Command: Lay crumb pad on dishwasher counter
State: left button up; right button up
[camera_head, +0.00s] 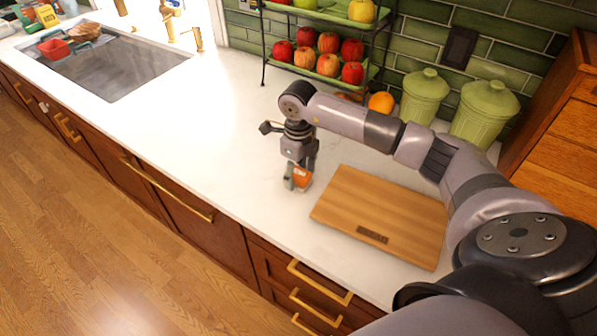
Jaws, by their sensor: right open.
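My right gripper (298,167) points down over the white counter (225,130), just left of the wooden board. It is open. A small orange and grey item (302,178) shows at its fingertips, at the counter surface. It may be the crumb pad, but it is too small to tell. I cannot tell whether it touches the fingers. No other thing in view is clearly a crumb pad. My left gripper is not in view.
A wooden board (385,212) lies flat on the counter beside the gripper. A fruit rack (320,66), an orange (381,102) and green canisters (424,95) stand behind. A sink (125,68) is at the far left. The counter between sink and gripper is clear.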

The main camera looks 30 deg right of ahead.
aim_at(298, 172)
jog(key=shift+r, duration=0.3)
notch_tip(298, 172, up, 12)
jog(key=b, duration=0.3)
jog(key=shift+f, duration=0.15)
